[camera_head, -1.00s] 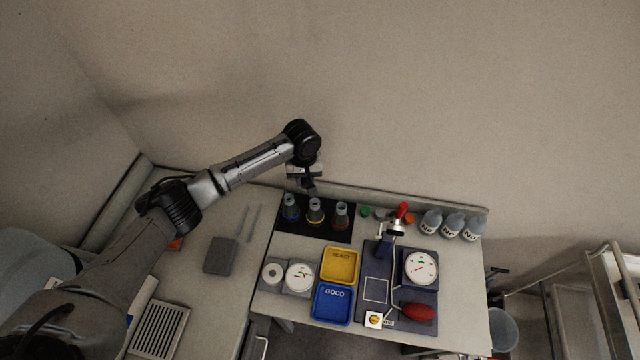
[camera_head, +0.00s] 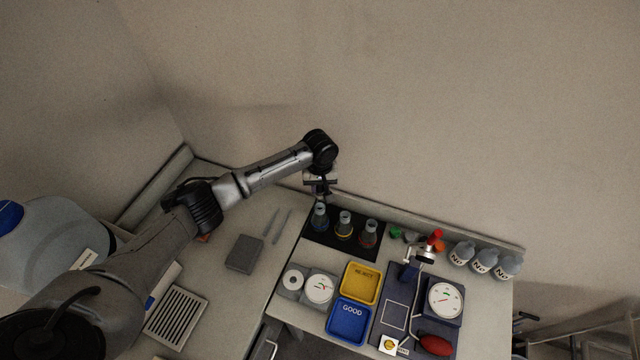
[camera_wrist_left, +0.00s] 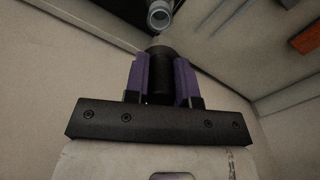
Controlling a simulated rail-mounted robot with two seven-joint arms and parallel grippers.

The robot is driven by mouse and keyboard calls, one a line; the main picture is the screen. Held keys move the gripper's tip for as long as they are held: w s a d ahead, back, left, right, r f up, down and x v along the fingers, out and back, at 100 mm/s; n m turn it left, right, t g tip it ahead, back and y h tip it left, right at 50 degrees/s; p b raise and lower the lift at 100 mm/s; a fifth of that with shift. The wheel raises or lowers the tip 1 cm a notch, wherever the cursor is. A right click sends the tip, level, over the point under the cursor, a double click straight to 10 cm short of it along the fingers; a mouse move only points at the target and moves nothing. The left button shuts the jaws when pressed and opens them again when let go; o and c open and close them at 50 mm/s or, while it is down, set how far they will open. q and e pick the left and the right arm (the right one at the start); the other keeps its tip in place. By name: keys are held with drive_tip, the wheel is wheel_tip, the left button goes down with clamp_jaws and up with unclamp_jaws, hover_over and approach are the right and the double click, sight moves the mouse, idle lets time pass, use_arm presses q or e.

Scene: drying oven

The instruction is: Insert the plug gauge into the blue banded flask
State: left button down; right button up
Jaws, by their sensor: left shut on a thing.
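The blue banded flask (camera_head: 319,218) stands at the left end of a row of three flasks on a black mat (camera_head: 366,251). My left gripper (camera_head: 321,190) is just above its mouth. In the left wrist view my left gripper (camera_wrist_left: 160,82) has purple fingers shut on a black cylindrical piece, the plug gauge (camera_wrist_left: 158,66). A flask mouth (camera_wrist_left: 160,14) shows just beyond the gauge, seemingly apart from it in that view. The gauge's lower end is hidden. The head view is too small to tell whether it has entered the flask. My right gripper is out of view.
A yellow banded flask (camera_head: 345,226) and a red banded flask (camera_head: 368,235) stand close to the right. The wall is close behind. Yellow (camera_head: 344,283) and blue (camera_head: 333,327) trays sit in front; several white-labelled bottles (camera_head: 484,262) stand far right.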

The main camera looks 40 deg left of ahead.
sight(320, 197)
use_arm(q)
drive_tip(key=shift+f+b, duration=0.55)
drive_tip(key=shift+f, duration=0.85)
drive_tip(key=shift+f+b, duration=0.35)
drive_tip(key=shift+f, duration=0.7)
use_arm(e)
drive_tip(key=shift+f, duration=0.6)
use_arm(q)
drive_tip(key=shift+p, duration=0.35)
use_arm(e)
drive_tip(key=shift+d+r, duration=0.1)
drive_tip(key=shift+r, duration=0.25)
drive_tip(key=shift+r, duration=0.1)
use_arm(q)
drive_tip(key=shift+p, duration=0.55)
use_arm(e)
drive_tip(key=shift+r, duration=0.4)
use_arm(q)
drive_tip(key=shift+p, duration=0.45)
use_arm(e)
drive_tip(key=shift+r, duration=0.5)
use_arm(q)
drive_tip(key=shift+f, duration=0.4)
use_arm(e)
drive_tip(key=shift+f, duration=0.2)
